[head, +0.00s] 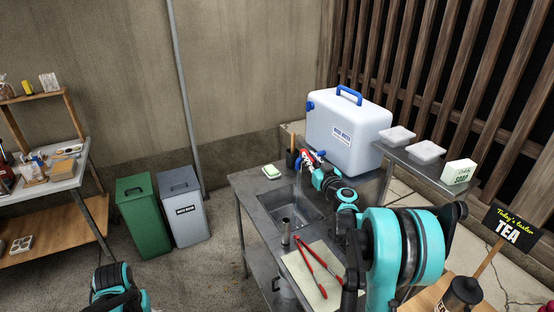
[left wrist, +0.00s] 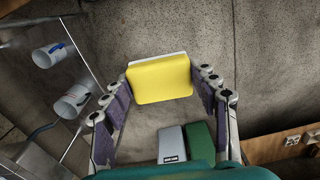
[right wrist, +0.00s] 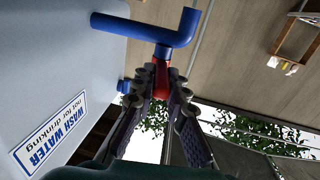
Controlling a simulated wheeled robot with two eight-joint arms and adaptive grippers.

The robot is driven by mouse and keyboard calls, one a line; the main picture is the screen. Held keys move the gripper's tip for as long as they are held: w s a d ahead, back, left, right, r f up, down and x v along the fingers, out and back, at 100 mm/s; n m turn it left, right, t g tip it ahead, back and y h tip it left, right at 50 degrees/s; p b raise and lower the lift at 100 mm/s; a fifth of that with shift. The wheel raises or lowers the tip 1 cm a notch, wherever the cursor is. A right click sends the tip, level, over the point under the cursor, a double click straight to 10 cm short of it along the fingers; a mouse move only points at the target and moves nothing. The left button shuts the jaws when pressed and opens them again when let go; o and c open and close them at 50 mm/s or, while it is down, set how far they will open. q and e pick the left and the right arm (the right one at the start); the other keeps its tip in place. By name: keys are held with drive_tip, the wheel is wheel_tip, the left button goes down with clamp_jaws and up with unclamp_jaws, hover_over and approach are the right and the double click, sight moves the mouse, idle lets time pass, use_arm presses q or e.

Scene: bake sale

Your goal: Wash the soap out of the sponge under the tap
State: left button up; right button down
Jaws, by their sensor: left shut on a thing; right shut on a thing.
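A yellow sponge with a pale backing (left wrist: 160,78) is held between the fingers of my left gripper (left wrist: 160,88), above the ground near the bins. In the head view only part of my left arm shows, at the bottom left; the sponge is not seen there. My right gripper (right wrist: 160,92) is shut on the red lever (right wrist: 162,75) of the blue tap (right wrist: 178,28). The tap belongs to the white wash-water container (head: 350,135), beside the metal sink (head: 290,205). My right arm hides part of the sink and tap; I cannot tell whether water runs.
A green and white item (head: 271,171) lies on the sink's back left corner. Red tongs (head: 318,265) lie on a pale board at the front. A green bin (head: 143,218) and grey bin (head: 184,208) stand left of the sink. A soap box (head: 458,172) stands at the right.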

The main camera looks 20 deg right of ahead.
drive_tip(key=shift+a+m+h, duration=0.2)
drive_tip(key=shift+m+h, duration=0.25)
drive_tip(key=shift+h, duration=0.25)
drive_tip(key=shift+a+m+h, duration=0.2)
drive_tip(key=shift+m+h, duration=0.25)
drive_tip(key=shift+h, duration=0.25)
drive_tip(key=c, duration=1.5)
unclamp_jaws()
drive_tip(key=shift+c, duration=0.2)
drive_tip(key=v, duration=1.2)
drive_tip(key=shift+r, duration=0.25)
drive_tip(key=shift+a, duration=0.1)
